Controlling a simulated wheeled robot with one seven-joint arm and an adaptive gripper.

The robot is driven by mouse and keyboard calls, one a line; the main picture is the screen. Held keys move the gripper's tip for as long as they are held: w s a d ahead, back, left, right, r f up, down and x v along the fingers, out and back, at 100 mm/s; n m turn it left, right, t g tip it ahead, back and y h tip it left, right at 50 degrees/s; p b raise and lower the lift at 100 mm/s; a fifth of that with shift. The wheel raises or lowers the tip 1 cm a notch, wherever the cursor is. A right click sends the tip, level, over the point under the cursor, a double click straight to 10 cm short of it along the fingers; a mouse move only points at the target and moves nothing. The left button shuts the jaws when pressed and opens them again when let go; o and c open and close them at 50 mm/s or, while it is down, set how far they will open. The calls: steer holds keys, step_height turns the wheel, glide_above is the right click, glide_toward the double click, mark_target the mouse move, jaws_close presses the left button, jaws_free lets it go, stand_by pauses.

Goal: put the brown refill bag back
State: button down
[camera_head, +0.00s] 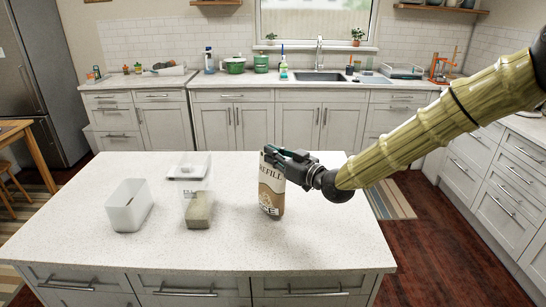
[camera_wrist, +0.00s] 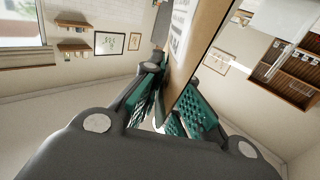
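The brown refill bag (camera_head: 270,195), brown and white with "REFILL" printed near its top, is upright over the right half of the island counter (camera_head: 330,240). I cannot tell whether its base touches the counter. My gripper (camera_head: 284,160) reaches in from the right and is shut on the bag's upper part, with part of the bag's top hidden behind a finger. In the wrist view the bag (camera_wrist: 195,45) runs between the teal finger pads of my gripper (camera_wrist: 170,105).
The counter's front and right are clear.

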steer(key=shift+f, duration=0.65)
steer(key=shift+f, duration=0.15)
steer(key=c, duration=1.6)
jaws_free()
steer(key=shift+c, duration=0.2)
steer(key=shift+r, duration=0.2)
steer(key=shift+s+d+f, duration=0.1)
steer(key=shift+s+d, duration=0.05)
steer(key=shift+d, duration=0.05)
steer(key=b+v, duration=0.2)
steer(key=v, duration=0.9)
steer(key=shift+s+d+b, duration=0.15)
steer(key=shift+s+b, duration=0.05)
steer(key=shift+b, duration=0.1)
